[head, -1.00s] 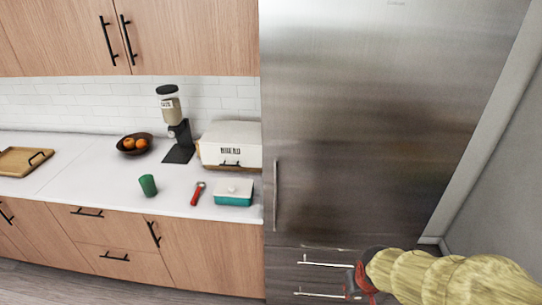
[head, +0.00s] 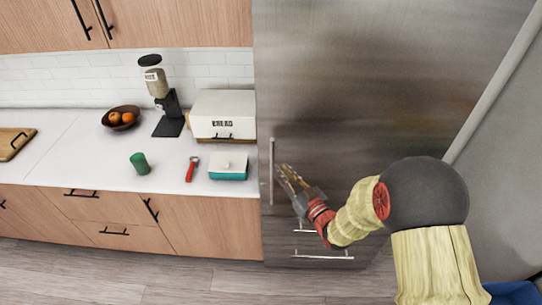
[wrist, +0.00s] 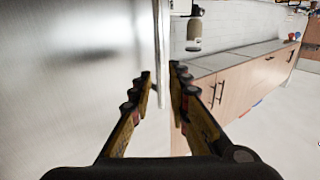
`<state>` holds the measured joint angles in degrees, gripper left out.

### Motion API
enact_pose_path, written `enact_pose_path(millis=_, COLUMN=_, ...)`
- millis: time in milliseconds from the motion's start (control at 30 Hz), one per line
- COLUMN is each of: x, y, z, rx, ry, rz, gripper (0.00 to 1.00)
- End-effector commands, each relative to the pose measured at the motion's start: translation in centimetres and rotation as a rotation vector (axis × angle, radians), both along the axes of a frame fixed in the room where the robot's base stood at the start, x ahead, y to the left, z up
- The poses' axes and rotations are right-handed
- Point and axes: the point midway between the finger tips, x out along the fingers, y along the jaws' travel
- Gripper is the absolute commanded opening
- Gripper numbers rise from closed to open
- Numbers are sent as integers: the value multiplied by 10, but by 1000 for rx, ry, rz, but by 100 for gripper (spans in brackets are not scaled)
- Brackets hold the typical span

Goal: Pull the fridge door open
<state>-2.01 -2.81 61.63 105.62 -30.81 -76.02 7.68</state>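The fridge door (head: 340,90) is a tall brushed-steel panel and stands shut in the head view. Its vertical handle (head: 271,172) is on the door's left edge; the handle also shows in the wrist view (wrist: 162,60) as a thin upright bar beyond the fingers. My gripper (head: 286,172) is in front of the door, just right of the handle in the head view. In the wrist view my gripper (wrist: 162,82) has its two fingers apart, with the handle lined up between the fingertips. Whether the fingers touch the handle cannot be told.
Two drawer handles (head: 322,257) are low on the fridge, under my arm. The white counter (head: 75,165) at left holds a bread box (head: 222,116), a butter dish (head: 228,172), a red-handled tool (head: 192,170) and a green cup (head: 139,163). A grey wall (head: 510,170) is at right.

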Motion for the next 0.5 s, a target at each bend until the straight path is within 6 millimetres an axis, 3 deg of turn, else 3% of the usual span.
enact_pose_path(millis=500, x=54, y=34, z=3, rx=9, ry=-6, rz=2, gripper=18)
